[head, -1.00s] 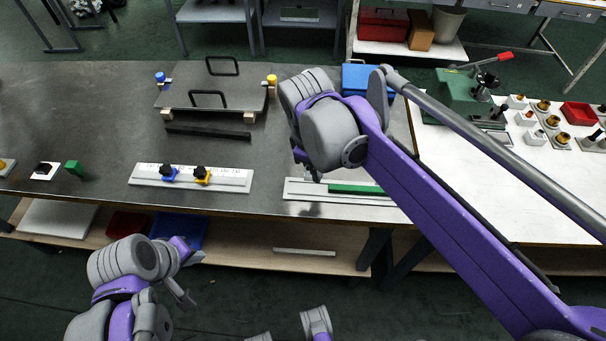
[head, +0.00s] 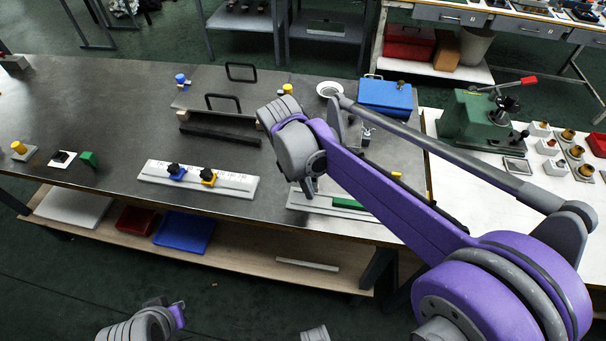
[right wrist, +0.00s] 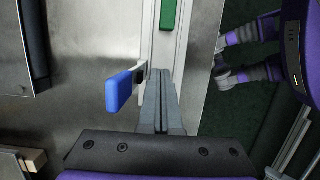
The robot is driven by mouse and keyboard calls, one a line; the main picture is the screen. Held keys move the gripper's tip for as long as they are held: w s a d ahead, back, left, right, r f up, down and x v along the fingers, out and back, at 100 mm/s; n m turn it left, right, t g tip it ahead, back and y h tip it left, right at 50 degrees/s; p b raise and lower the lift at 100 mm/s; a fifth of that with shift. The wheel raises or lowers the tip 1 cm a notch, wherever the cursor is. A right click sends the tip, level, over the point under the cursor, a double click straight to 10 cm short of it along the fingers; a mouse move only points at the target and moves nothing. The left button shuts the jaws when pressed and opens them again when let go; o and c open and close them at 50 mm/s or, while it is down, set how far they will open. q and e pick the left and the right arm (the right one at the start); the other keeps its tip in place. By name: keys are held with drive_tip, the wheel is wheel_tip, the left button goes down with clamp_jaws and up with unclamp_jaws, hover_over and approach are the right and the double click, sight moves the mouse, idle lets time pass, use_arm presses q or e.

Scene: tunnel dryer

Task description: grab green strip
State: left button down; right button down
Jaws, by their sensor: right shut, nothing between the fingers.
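The green strip (head: 348,203) lies on a pale metal rail (head: 300,200) near the table's front edge. My right arm covers part of it in the head view. In the right wrist view, the strip's end (right wrist: 168,14) shows at the top, on the rail (right wrist: 183,60). My right gripper (head: 310,190) is over the rail, left of the strip in the head view. In the right wrist view, its fingers (right wrist: 161,85) are together and empty, apart from the strip and pointing towards it. Part of my left arm shows at the bottom of the head view; its gripper is not visible.
A blue lever (right wrist: 118,92) sticks out beside the fingers. A white scale bar (head: 200,180) with a blue and a yellow knob lies left of the rail. Behind stand a plate with black handles (head: 215,85) and a blue box (head: 386,97).

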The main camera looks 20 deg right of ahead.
drive_tip(key=s+d, duration=0.1)
drive_tip(key=d, duration=0.2)
drive_tip(key=shift+s, duration=0.4)
drive_tip(key=shift+s+d, duration=0.15)
drive_tip(key=shift+d, duration=0.1)
drive_tip(key=shift+s+d+p, duration=0.2)
drive_tip(key=shift+s+d, duration=0.25)
drive_tip(key=shift+d, duration=0.3)
drive_tip(key=shift+s+d+p, duration=0.15)
drive_tip(key=shift+s+d, duration=0.3)
drive_tip(key=shift+d, duration=0.25)
drive_tip(key=shift+a, duration=0.1)
